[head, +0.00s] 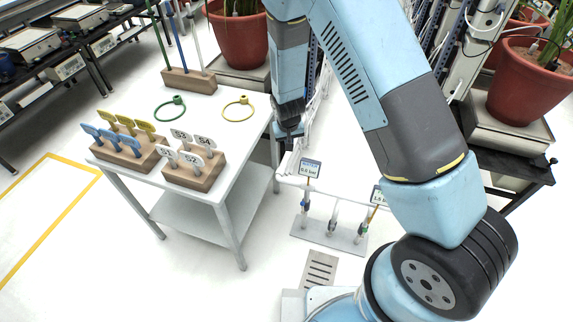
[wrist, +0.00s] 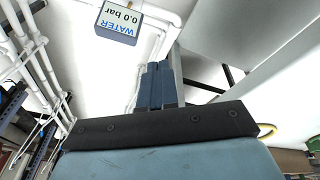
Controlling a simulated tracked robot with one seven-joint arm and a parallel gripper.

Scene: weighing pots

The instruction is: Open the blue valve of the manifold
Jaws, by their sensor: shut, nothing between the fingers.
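The manifold (head: 331,240) stands on a grey base plate on the floor, right of the white table. It has white pipes and several coloured valves. The blue valve (head: 305,204) is on its left riser, small in the head view, so its handle position is unclear. Above it a display (head: 311,168) reads 0.0 bar; in the wrist view it shows upside down as WATER, 0.0 bar (wrist: 119,22). My gripper (head: 288,141) points down, above and left of the manifold, apart from it. In the wrist view its fingers (wrist: 160,86) are together and empty. The blue valve is not visible there.
The white table (head: 225,190) left of the manifold carries blocks with tagged pegs (head: 195,165), a green ring (head: 170,108) and a yellow ring (head: 238,108). A second display (head: 378,195) is partly hidden by my arm. Potted plants (head: 530,80) stand on the right.

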